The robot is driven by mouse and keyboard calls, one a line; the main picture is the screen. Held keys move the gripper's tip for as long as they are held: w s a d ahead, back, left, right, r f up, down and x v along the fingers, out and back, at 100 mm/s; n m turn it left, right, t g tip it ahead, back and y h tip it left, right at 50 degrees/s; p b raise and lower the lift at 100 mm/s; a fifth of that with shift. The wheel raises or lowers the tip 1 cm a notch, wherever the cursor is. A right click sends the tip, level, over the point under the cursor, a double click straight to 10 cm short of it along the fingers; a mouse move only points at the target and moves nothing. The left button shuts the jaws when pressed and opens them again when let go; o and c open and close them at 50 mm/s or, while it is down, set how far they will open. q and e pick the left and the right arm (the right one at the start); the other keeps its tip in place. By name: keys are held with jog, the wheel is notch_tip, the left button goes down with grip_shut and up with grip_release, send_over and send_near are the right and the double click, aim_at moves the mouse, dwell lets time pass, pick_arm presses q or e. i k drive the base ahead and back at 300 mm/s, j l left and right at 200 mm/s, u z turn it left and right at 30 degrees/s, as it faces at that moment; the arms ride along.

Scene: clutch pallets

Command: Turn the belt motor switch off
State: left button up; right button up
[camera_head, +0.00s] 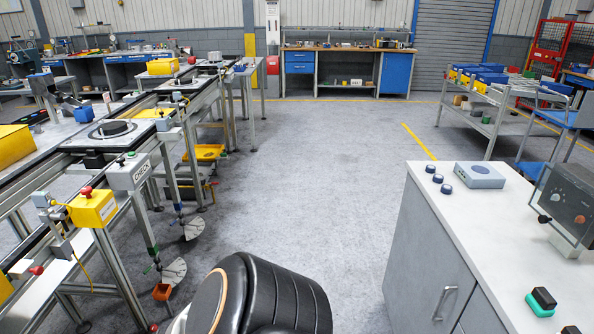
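No switch in view is readably marked as the belt motor switch, so I cannot tell which one it is. On the left line, a yellow box (93,208) carries a red mushroom button. A grey box labelled CHECK (129,172) is mounted just behind it. On the right counter, a dark control box (568,207) with a dial face and knobs stands tilted. The belt line (62,165) runs along the left, with a black round part (113,128) on a pallet. Neither gripper shows; a black rounded arm part of mine fills the bottom middle.
The white-topped counter (463,210) fills the lower right, bearing a grey-blue box (479,175), several blue knobs and a green-and-black switch block (541,302). The grey floor (330,160) between line and counter is clear. A workbench (345,68) stands at the back.

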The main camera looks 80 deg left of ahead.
aim_at(87, 191)
jog(key=u, duration=3.9)
jog(key=i+l, duration=0.55)
jog(key=i+l+u, duration=0.5)
jog(key=l, duration=0.25)
